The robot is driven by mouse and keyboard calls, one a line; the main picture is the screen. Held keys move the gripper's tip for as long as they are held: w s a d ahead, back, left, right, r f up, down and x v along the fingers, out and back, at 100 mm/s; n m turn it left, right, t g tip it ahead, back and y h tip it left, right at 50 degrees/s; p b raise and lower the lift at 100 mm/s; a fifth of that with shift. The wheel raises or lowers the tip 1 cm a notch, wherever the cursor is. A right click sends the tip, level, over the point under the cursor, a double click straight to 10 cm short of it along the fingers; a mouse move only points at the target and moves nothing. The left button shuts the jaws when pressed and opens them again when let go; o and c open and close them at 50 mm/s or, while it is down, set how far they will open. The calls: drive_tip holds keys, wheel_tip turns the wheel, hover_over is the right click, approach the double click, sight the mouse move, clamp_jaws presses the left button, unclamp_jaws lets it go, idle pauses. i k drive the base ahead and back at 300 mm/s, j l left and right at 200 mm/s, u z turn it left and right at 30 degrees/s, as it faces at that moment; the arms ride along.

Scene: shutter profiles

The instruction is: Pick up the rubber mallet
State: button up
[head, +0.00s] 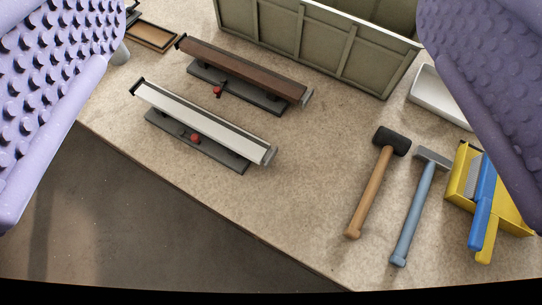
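The rubber mallet (372,187) has a black head and a light wooden handle. It lies on the bench toward the right, its head pointing away from me and its handle end near the bench's front edge. Beside it on the right lies a hammer (416,210) with a grey metal head and a blue handle. My gripper (270,130) shows as two purple, studded fingers at the left and right edges. They are wide apart, with nothing between them, and the bench is seen beyond them. The fingertips do not touch the mallet.
A yellow holder (459,181) with blue and yellow handled tools stands right of the hammer. A white tray (438,97) and a large green-grey crate (320,45) are behind. Brown (240,66) and white (200,117) profiles rest on dark stands at left. The bench's front middle (290,200) is clear.

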sight(391, 141)
drive_tip(key=z, duration=0.8)
